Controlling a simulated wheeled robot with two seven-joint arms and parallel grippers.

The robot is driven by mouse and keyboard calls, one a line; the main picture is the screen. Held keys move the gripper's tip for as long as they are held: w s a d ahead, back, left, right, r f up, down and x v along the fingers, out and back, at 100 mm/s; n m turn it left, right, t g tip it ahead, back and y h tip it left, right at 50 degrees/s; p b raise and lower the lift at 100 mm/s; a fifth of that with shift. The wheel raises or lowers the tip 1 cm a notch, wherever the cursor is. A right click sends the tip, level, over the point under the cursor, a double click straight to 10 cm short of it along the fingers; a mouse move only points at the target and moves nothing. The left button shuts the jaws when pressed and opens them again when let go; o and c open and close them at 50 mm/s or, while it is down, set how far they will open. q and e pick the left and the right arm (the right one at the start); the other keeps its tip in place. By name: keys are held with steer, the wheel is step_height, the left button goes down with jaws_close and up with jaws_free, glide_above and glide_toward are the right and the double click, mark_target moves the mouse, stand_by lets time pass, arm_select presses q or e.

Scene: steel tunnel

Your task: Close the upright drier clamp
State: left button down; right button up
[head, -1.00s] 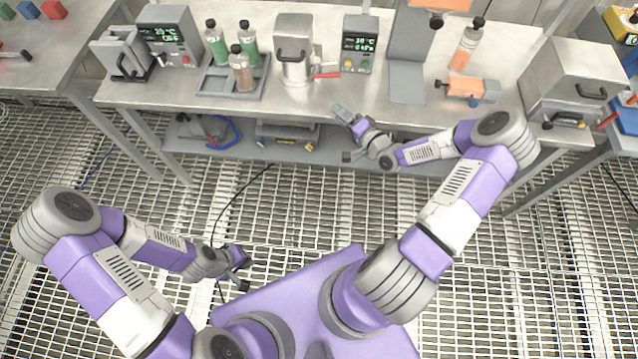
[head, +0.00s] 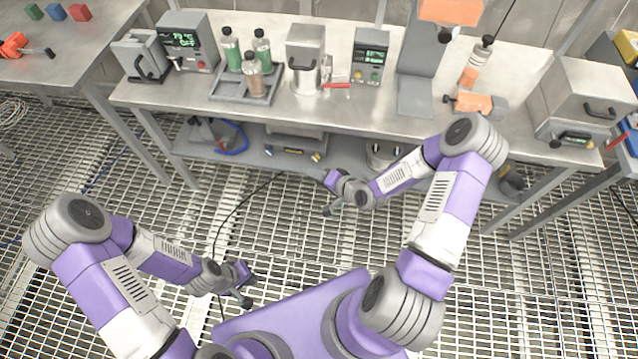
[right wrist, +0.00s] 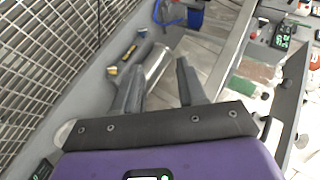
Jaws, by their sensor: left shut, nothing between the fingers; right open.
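The silver upright vessel (head: 305,55) with a dark front handle stands on the middle of the bench; I take it for the upright drier. A red clamp lever (head: 337,85) sticks out to the right at its base. I cannot tell the clamp's exact position. My right gripper (head: 330,194) is open and empty in front of the bench, below its top and apart from the vessel. Its two fingers also show in the right wrist view (right wrist: 158,88). My left gripper (head: 245,286) is shut and empty over the floor grating, far from the bench.
A bottle tray (head: 230,97) stands left of the vessel and a display unit (head: 370,55) right of it. A lower shelf (head: 230,148) holds tools and a blue cable. A metal box (head: 590,85) stands at the right.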

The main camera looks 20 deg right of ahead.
steer(key=shift+s+a+f, duration=0.3)
steer(key=shift+s+f, duration=0.05)
stand_by(0.4)
